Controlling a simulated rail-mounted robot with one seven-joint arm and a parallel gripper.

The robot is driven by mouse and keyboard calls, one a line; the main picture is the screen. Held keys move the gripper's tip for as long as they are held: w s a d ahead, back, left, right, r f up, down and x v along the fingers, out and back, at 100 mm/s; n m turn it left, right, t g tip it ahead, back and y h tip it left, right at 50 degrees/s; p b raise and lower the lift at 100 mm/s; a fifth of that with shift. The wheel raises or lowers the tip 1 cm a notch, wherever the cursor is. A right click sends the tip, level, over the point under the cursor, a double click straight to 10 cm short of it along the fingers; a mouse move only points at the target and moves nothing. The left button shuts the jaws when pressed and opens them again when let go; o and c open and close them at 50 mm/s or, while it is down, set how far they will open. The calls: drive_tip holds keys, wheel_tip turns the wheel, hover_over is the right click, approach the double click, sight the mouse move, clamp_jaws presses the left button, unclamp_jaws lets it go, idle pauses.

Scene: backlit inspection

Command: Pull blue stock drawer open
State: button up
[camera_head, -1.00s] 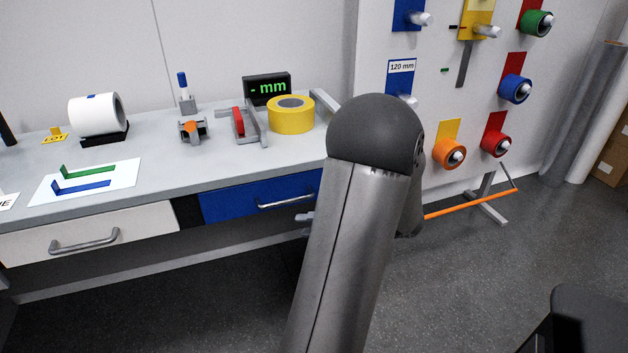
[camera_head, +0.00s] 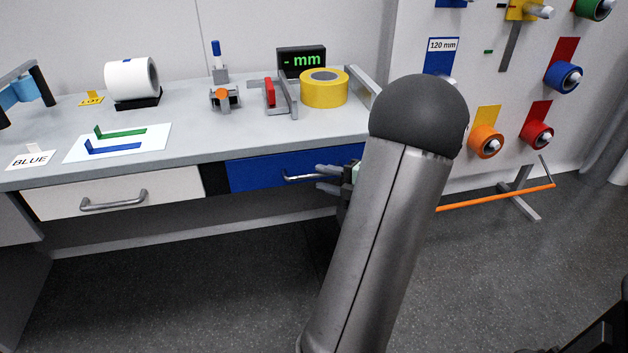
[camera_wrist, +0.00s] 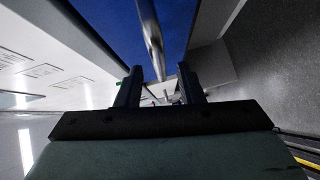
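The blue stock drawer (camera_head: 255,173) sits under the worktop, its front roughly flush with the bench front, so it looks closed. Its silver bar handle (camera_head: 302,178) runs along the front. My gripper (camera_head: 321,178) is at the right part of the handle; my arm hides the drawer's right end. In the wrist view the blue front (camera_wrist: 180,25) is ahead. The handle (camera_wrist: 152,40) runs down toward the gap between the two dark fingers of my gripper (camera_wrist: 160,78). The fingers are apart; whether either touches the bar cannot be told.
A white drawer (camera_head: 120,193) with its own handle is to the left. Yellow tape (camera_head: 324,92), a white roll (camera_head: 131,80) and a display (camera_head: 302,61) stand on the worktop (camera_head: 215,135). An orange bar (camera_head: 495,198) runs low at right. Floor in front is clear.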

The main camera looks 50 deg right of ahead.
sight(317, 176)
drive_tip(key=shift+w+a+f+b, duration=0.1)
drive_tip(key=shift+w+f+b, duration=0.1)
drive_tip(key=shift+w, duration=0.75)
drive_tip(key=shift+w+a+f+b, duration=0.1)
drive_tip(key=shift+w+b, duration=0.05)
drive_tip(key=shift+w, duration=0.8)
clamp_jaws()
drive_tip(key=shift+s+r, duration=0.1)
drive_tip(key=shift+s, duration=0.05)
